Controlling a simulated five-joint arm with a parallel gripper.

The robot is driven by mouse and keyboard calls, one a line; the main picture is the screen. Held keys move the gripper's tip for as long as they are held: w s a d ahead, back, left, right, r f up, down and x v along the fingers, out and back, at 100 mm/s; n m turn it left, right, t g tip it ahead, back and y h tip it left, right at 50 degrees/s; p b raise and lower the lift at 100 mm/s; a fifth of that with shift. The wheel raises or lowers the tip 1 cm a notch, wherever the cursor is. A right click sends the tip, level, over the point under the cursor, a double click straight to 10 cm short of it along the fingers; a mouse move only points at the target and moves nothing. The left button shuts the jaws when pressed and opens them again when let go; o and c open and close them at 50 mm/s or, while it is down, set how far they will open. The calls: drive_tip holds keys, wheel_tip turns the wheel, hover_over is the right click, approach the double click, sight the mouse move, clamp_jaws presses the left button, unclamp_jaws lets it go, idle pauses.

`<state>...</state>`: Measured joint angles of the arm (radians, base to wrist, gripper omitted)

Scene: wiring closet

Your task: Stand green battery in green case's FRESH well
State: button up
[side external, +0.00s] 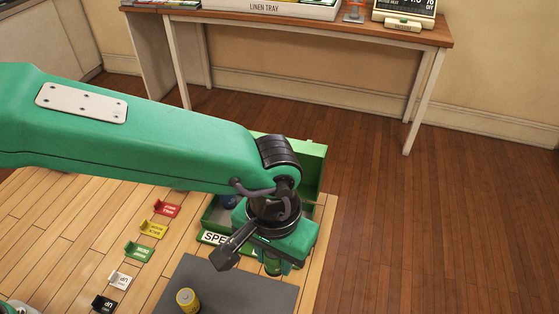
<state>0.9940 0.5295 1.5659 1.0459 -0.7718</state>
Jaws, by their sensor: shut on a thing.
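The green case (317,160) stands open at the far end of the wooden work surface, its lid side raised at the back. A label reading "SPE" (213,238) shows on its front left; the rest of the front is hidden behind my gripper. My gripper (272,258) points down at the case's front right and is shut on the green battery (271,267), which is held upright. Only part of the battery shows below the jaws. The FRESH well and its label are hidden, and I cannot tell the battery's height above the surface.
A yellow battery (187,301) stands on a dark grey mat (222,283) in front of the case. Red (167,208), yellow (154,228), green (139,251), white (119,280) and black (104,303) holders line the left. A dark blue item (229,201) shows inside the case.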

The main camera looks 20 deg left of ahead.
drive_tip(key=shift+w+d, duration=0.1)
drive_tip(key=shift+w, duration=0.35)
drive_tip(key=w+a+f, duration=0.1)
drive_tip(key=w+f, duration=0.1)
drive_tip(key=w, duration=0.1)
drive_tip(key=w+a+f, duration=0.1)
drive_tip(key=w+f, duration=0.1)
drive_tip(key=w, duration=0.2)
drive_tip(key=w+f, duration=0.3)
drive_tip(key=w, duration=0.1)
drive_tip(key=shift+w+a, duration=0.15)
drive_tip(key=shift+a, duration=0.25)
drive_tip(key=shift+f, duration=1.95)
drive_tip(key=shift+f, duration=0.15)
drive_tip(key=o, duration=1.1)
drive_tip(key=shift+c, duration=0.2)
